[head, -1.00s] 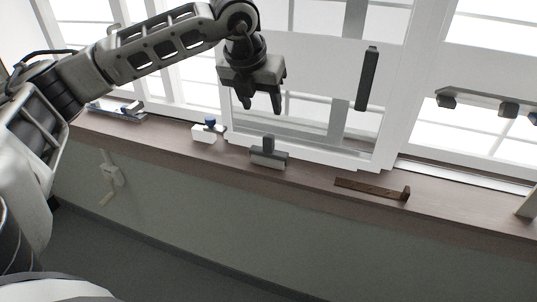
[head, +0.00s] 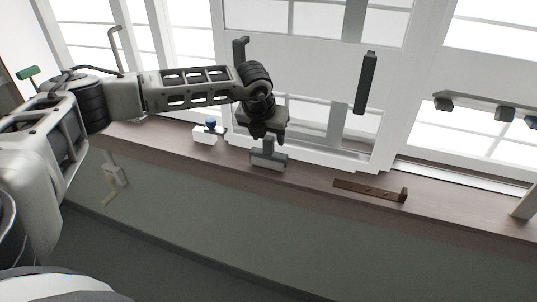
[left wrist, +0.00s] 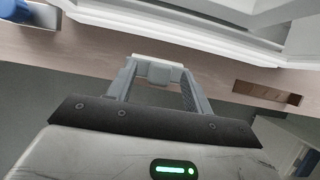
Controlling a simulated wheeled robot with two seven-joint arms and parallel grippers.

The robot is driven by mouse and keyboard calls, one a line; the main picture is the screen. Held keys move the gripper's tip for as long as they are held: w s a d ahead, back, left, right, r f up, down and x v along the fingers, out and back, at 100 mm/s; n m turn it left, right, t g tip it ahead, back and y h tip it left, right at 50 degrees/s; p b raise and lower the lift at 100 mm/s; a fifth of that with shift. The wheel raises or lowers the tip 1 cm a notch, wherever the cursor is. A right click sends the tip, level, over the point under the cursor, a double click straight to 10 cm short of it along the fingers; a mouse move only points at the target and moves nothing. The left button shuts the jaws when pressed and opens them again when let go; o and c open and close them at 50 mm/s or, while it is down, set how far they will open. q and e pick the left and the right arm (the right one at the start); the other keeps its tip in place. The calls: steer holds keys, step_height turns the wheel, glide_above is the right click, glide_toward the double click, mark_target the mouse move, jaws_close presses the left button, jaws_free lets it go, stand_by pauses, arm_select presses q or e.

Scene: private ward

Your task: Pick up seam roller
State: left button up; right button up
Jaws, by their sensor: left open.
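A grey block-like tool with an upright handle, which I take to be the seam roller (head: 268,160), stands on the brown window sill. My left gripper (head: 266,136) is open, pointing down just above and behind it in the head view, and hides its upper part. In the left wrist view a pale grey piece, apparently the same tool (left wrist: 158,72), shows between the far ends of the open fingers (left wrist: 158,88). I cannot tell whether the fingers touch it. My right gripper is not in view.
A white block with a blue knob (head: 206,134) stands left of the tool on the sill (head: 310,178). A brown wooden piece (head: 368,190) lies to the right. The white window frame (head: 335,158) rises close behind. Bare sill lies between the tool and the wooden piece.

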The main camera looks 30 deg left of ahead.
arm_select(q)
steer(key=shift+x, duration=0.9)
jaws_close()
